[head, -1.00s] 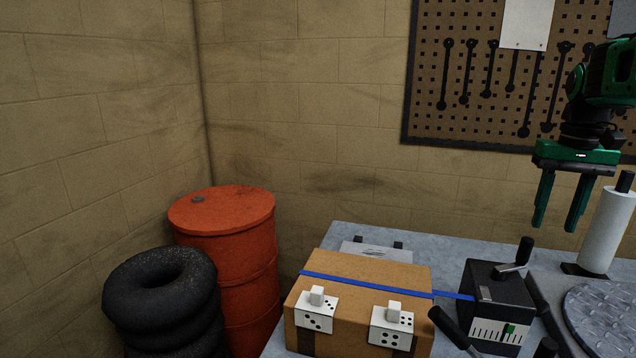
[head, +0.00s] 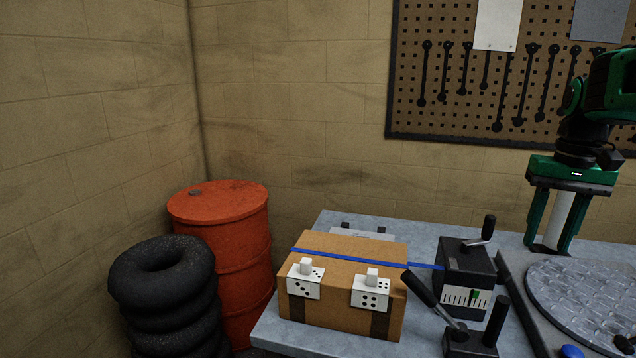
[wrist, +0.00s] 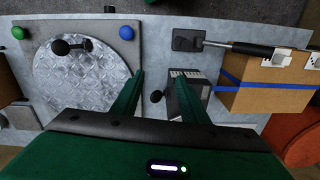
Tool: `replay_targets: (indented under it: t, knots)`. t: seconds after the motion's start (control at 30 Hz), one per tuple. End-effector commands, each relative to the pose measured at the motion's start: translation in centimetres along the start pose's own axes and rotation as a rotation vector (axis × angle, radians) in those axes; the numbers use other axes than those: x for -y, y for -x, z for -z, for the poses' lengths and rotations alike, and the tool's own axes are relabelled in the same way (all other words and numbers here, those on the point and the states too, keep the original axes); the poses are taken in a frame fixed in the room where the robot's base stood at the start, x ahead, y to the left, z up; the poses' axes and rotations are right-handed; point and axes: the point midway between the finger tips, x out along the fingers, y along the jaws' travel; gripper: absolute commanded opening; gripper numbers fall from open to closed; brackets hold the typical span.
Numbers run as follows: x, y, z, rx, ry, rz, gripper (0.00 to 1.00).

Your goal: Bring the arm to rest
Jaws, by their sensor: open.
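My gripper (head: 554,219) is at the right of the head view, pointing down above the back of the bench. Its two green fingers are apart with nothing held between them. In the head view a white roll stands behind the fingers. In the wrist view my gripper (wrist: 165,95) is also open and empty. The dark box with a crank handle and a scale (head: 466,272) is on the bench left of my gripper; it shows in the wrist view (wrist: 186,97) near the right finger.
A cardboard box (head: 341,318) with a blue strap and white dotted blocks stands on the bench. A black lever (head: 422,288) and a round treadplate disc (head: 580,300) are nearby. A red drum (head: 222,215) and stacked tires (head: 160,275) stand left. A pegboard (head: 450,110) hangs behind.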

Motion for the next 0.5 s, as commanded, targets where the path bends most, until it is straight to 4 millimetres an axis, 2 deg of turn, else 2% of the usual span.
replay_targets:
  t: [0.27,0.5]
  knots:
    - [-0.1,-3.7,-6.7,0.005,-0.035,0.013,0.40]
    - [-0.8,-9.7,-16.0,0.006,-0.077,0.005,0.40]
